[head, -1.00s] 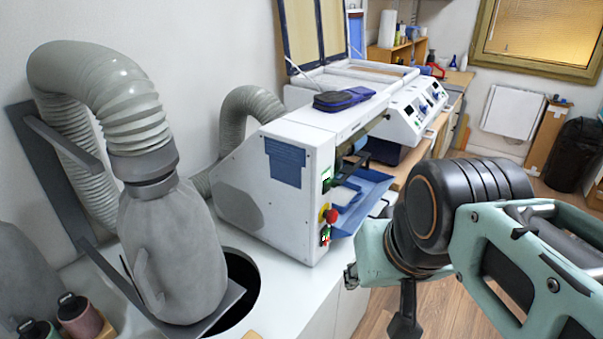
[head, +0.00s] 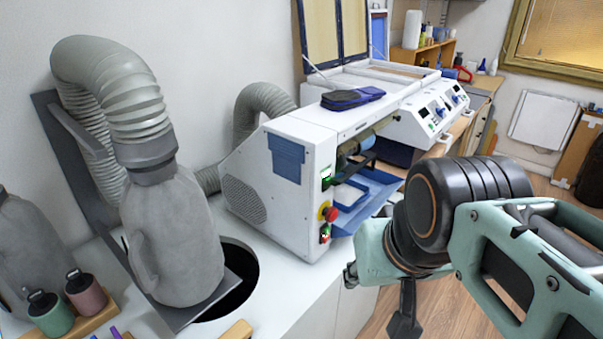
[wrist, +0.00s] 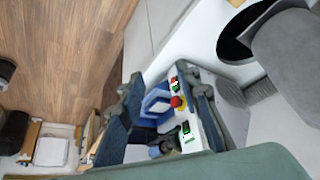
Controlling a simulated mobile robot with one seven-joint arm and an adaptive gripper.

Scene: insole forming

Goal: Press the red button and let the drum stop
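The red button (head: 331,214) sits on a yellow base on the front end of the white machine (head: 262,190), between two small switches with green parts. In the wrist view the red button (wrist: 177,101) shows between my gripper's two fingers. My gripper (head: 378,300) is to the right of the button and lower in the head view, apart from it. The wrist view shows my gripper (wrist: 165,108) open, with nothing held. The drum (head: 358,147) is partly visible in the machine's opening above a blue tray; I cannot tell whether it turns.
A grey dust bag (head: 172,240) with a ribbed hose stands left of the machine by a dark round hole in the white counter (head: 290,290). Small bottles (head: 86,292) stand at the lower left. A blue case (head: 352,98) lies on the machine.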

